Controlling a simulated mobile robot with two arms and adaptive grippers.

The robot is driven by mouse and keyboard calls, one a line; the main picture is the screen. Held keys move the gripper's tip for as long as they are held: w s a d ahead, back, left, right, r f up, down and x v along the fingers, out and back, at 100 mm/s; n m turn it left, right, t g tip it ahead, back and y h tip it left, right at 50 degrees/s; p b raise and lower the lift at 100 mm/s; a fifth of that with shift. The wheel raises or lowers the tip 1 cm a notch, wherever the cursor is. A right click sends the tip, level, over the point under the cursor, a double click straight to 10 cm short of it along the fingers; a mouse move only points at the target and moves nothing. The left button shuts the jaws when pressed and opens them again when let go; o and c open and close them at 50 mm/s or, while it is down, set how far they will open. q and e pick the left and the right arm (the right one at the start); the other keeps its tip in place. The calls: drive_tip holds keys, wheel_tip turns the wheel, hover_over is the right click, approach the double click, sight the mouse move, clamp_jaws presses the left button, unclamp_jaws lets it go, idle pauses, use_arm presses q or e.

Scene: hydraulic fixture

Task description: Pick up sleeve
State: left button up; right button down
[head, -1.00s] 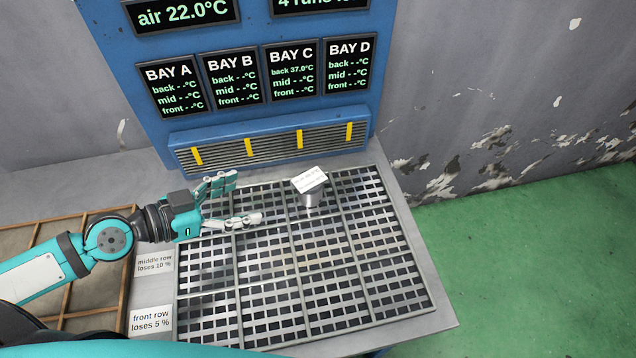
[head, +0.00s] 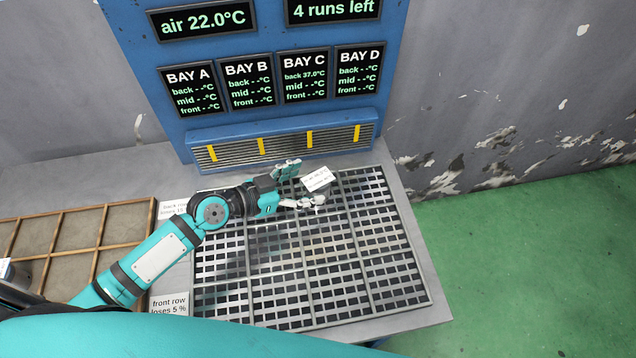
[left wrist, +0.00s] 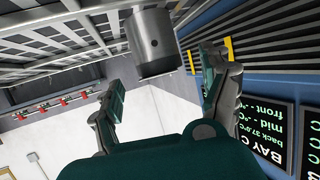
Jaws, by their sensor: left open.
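The sleeve is a short grey metal cylinder with a small dark hole in its side. It shows in the left wrist view (left wrist: 153,42), just ahead of and between my fingers, with gaps on both sides. My left gripper (head: 307,181) is open, with one finger on the far side and one on the near side of the sleeve. It also shows in the left wrist view (left wrist: 168,72). My right gripper is not in view.
The slotted metal grid (head: 352,262) is otherwise empty. Behind it stands a blue panel (head: 265,112) with a vent and bay displays; Bay C reads back 37.0°C. A wooden divided tray (head: 55,245) lies at left. Green floor is open at right.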

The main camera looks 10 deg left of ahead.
sight(311, 182)
use_arm(q)
drive_tip(key=p+x, duration=0.1)
drive_tip(key=x, duration=0.3)
drive_tip(key=shift+w+d+f, duration=0.1)
drive_tip(key=shift+d, duration=0.05)
drive_tip(key=shift+c, duration=0.4)
clamp_jaws()
